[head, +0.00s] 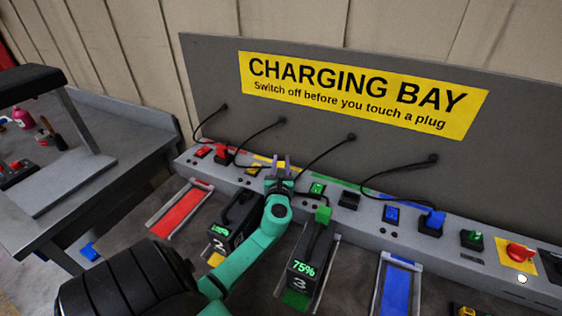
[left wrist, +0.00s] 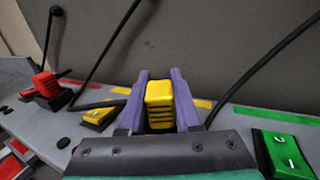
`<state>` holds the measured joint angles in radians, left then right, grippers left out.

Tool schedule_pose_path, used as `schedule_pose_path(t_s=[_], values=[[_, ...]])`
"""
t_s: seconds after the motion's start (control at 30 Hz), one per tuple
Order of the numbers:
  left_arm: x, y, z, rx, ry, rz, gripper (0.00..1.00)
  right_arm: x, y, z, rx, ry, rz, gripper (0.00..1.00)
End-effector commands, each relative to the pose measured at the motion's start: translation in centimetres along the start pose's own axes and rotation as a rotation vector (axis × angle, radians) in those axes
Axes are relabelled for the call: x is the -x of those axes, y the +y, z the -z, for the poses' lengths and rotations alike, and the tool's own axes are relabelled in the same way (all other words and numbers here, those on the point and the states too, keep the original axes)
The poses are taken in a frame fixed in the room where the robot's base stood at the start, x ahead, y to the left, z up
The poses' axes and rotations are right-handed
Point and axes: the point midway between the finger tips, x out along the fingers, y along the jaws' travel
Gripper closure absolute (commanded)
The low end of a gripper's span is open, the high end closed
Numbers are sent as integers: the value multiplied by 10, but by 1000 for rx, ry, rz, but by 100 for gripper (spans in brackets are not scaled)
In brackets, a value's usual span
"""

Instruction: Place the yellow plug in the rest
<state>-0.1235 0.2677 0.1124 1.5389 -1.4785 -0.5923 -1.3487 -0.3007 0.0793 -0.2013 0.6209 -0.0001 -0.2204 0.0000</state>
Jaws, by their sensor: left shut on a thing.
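The yellow plug (left wrist: 160,105) is between the two purple fingers of my left gripper (left wrist: 159,104) in the left wrist view, upright and held from both sides. In the head view my left gripper (head: 280,168) is over the yellow-marked part of the grey charging ledge (head: 455,240), and the plug is mostly hidden there. The yellow switch (left wrist: 98,117) is just left of the gripper; it also shows in the head view (head: 253,168). I cannot make out the yellow rest, nor whether the plug touches the ledge. My right gripper is not in view.
The red plug (head: 222,154) and blue plug (head: 432,221) stand on the ledge. The green plug (head: 323,214) is on battery 3 (head: 308,262). A green switch (left wrist: 285,155) is right of the gripper. Black cables hang from the back panel (head: 330,90). A red knob (head: 519,252) is at right.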

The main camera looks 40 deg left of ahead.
Motion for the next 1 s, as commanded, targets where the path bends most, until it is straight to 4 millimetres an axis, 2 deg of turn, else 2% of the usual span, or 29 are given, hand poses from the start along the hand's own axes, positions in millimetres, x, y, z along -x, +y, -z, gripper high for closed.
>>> schedule_pose_path(t_s=[0.07, 0.1, 0.13, 0.17, 0.47, 0.63, 1.0], values=[[0, 0, 4, 0, 0, 0, 100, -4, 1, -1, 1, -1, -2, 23], [0, 0, 3, 0, 0, 0, 57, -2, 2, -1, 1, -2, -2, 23], [0, 0, 2, 0, 0, 0, 45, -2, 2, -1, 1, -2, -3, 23], [0, 0, 2, 0, 0, 0, 38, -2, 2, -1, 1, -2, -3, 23], [0, 0, 1, 0, 0, 0, 38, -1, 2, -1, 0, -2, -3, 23], [2, 0, -15, -1, 1, 0, 38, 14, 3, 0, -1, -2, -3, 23], [88, 0, -9, -1, 4, 1, 38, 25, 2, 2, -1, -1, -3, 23]])
